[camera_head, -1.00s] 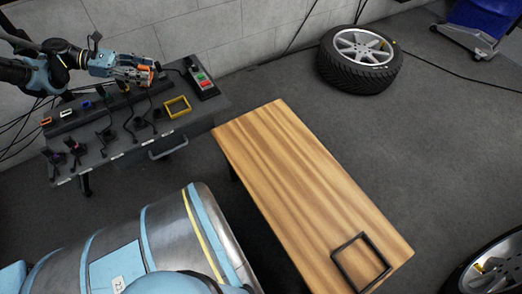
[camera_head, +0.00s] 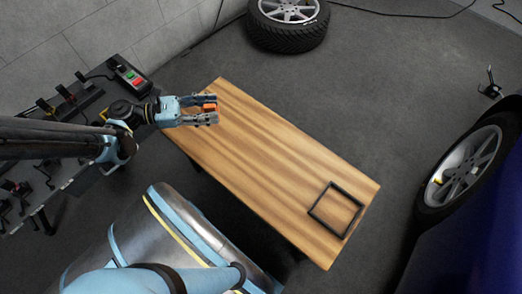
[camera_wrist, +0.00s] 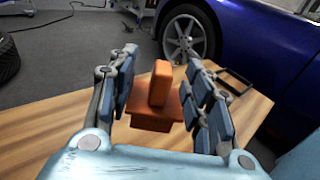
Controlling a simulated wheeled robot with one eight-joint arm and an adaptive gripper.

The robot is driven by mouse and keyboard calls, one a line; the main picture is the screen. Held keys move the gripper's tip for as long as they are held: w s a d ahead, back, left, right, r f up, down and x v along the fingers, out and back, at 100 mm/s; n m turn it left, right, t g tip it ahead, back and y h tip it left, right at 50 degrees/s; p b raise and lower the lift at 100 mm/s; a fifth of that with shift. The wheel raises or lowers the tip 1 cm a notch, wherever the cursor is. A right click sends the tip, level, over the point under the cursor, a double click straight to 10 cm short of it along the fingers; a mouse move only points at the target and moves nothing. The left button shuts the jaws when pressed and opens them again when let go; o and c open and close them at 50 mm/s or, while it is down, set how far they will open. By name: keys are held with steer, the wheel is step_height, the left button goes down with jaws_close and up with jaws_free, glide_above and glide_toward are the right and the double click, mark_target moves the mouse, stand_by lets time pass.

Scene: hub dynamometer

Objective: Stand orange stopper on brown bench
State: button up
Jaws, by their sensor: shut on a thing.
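The orange stopper (camera_wrist: 157,95) is between the fingers of my gripper in the wrist view, with a thin upright tab on a wider block. It also shows as a small orange patch in the head view (camera_head: 210,107). My gripper (camera_head: 211,109) is shut on it, above the far left end of the brown bench (camera_head: 270,150). The stopper appears held above the bench top; the exact gap cannot be told. The bench top also shows below the gripper in the wrist view (camera_wrist: 50,125).
A black square frame (camera_head: 336,209) lies on the bench's near right end. The rest of the bench top is clear. A dark table with a control box (camera_head: 128,77) stands at left. A loose tyre (camera_head: 288,22) lies behind the bench, and a blue car (camera_head: 470,230) stands at right.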

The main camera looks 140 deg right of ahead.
steer(key=y, duration=0.1)
glide_above(235, 145)
steer(key=f, duration=0.2)
steer(key=shift+m+y, duration=0.3)
steer(key=shift+m, duration=0.1)
steer(key=f, duration=0.9)
steer(key=shift+s+f, duration=0.25)
steer(key=shift+w+f, duration=0.15)
steer(key=shift+f, duration=0.05)
steer(key=o, duration=1.1)
